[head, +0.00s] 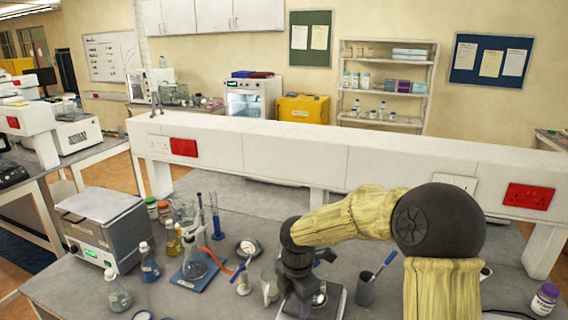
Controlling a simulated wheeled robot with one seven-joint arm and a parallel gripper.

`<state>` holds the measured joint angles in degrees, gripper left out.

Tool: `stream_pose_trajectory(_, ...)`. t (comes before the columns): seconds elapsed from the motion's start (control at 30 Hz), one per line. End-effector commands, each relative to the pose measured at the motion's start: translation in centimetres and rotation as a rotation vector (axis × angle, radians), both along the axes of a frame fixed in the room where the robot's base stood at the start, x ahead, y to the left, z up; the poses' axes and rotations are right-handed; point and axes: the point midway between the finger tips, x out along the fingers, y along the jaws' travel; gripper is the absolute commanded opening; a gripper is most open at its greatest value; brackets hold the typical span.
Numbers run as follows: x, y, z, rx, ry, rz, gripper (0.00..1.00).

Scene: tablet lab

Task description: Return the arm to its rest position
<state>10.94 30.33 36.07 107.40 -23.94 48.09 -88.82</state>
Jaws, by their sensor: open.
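My arm, yellow with dark joints, rises at the lower right, bends at a large black joint and reaches left over the bench. My gripper (296,300) hangs down at its end, low in the picture, in front of a balance (338,303) with a small glass vessel on its pan. The jaws are open, and I see nothing held between them. The fingertips are partly lost against the dark wrist and the bottom edge. I cannot tell how high they are above the grey bench (215,285).
A dark pen cup (366,289) stands to the right. A white raised shelf (290,150) runs behind; a purple-capped jar (544,299) is far right.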

Motion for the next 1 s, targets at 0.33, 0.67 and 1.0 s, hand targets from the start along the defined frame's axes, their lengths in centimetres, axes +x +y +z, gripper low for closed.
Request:
stream_pose_trajectory(0.33,-6.6,-5.6,0.2,0.021,-0.053,-0.875,0.52)
stream_pose_trajectory(0.67,-13.1,-10.6,0.9,0.172,-0.109,-1.774,0.52)
stream_pose_trajectory(1.0,-16.0,-12.4,1.0,0.284,-0.107,-2.191,0.52)
